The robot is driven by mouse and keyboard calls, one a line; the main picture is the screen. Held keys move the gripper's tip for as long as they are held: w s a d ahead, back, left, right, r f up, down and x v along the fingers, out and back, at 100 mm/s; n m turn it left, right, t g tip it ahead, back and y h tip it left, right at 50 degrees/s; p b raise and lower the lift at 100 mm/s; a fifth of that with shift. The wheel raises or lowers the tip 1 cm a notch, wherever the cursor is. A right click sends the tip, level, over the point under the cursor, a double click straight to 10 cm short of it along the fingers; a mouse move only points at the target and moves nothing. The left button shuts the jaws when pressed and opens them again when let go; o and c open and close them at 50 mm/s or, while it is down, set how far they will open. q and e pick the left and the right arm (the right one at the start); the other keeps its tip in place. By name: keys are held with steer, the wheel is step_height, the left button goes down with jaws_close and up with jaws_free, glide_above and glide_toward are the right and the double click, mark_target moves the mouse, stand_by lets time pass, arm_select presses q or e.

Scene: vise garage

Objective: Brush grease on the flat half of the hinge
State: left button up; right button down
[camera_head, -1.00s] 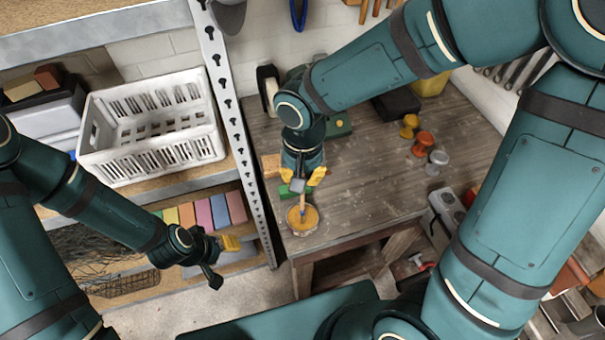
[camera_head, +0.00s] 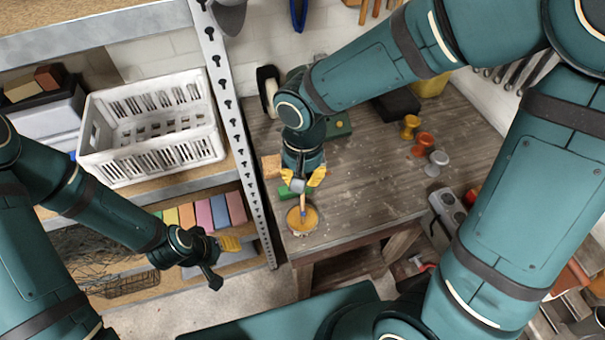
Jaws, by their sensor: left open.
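My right gripper (camera_head: 302,182) points down over the front left part of the workbench. It is shut on a brush (camera_head: 303,202) with a grey block and a thin orange-brown stem. The brush's lower end is in or just above a round tin of yellow-orange grease (camera_head: 301,221) near the bench's front left corner. My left gripper (camera_head: 226,256) is open and empty, in front of the shelf, well left of the bench. I cannot make out the hinge; my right arm covers part of the bench.
The workbench (camera_head: 375,185) has free room in its middle. A green block (camera_head: 287,188) lies beside the tin. Orange, yellow and grey spool-shaped pieces (camera_head: 423,143) stand at the right.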

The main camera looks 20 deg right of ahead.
steer(key=shift+r+p, duration=2.2)
steer(key=shift+r, duration=1.2)
